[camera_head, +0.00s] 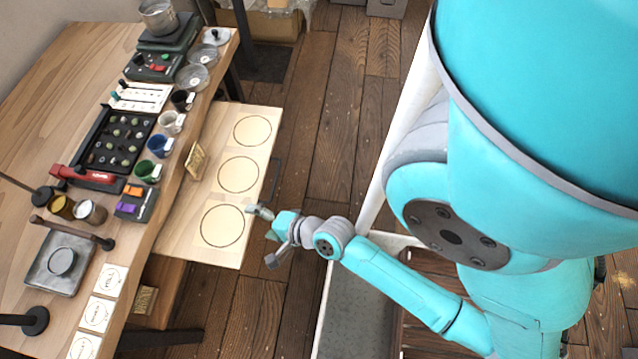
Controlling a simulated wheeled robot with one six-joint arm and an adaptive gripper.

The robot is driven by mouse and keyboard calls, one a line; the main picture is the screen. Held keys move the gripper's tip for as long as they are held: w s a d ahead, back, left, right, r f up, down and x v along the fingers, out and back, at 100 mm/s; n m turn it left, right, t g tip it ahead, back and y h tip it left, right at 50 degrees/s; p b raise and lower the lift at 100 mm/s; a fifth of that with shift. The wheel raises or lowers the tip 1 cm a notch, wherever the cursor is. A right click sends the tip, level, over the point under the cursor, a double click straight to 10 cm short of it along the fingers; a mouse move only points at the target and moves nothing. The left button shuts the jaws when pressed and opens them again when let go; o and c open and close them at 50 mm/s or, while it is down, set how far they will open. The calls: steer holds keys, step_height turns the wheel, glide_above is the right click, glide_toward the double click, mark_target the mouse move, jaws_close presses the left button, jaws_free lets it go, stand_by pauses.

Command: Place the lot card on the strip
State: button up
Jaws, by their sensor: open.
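My gripper (266,236) is open and empty, beside the near right edge of a pale pull-out board (212,174). Its two fingers are spread apart. A similar tan piece (145,299) shows lower down beside the bench. I cannot tell for certain which thing is the strip; a white strip-like panel with dark and green pieces (141,97) lies on the bench.
The wooden bench (62,100) is crowded with a black tray of beans (118,141), several coloured cups, a grey scale (60,262) and white ringed cards (97,313). A dark handle (276,178) is on the board's right edge.

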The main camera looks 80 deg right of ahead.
steer(key=s+a+r+n+t+y, duration=0.1)
steer(key=s+a+r+n, duration=0.3)
steer(key=s+r+n, duration=0.3)
steer(key=s+a+r+n+t+y, duration=0.1)
steer(key=s+a+r+n, duration=0.3)
steer(key=s+r+n, duration=0.4)
steer(key=s+n, duration=0.1)
steer(key=n, duration=0.6)
steer(key=shift+s+a+r+t, duration=0.2)
steer(key=shift+s+r+t, duration=0.05)
steer(key=shift+s+t, duration=0.15)
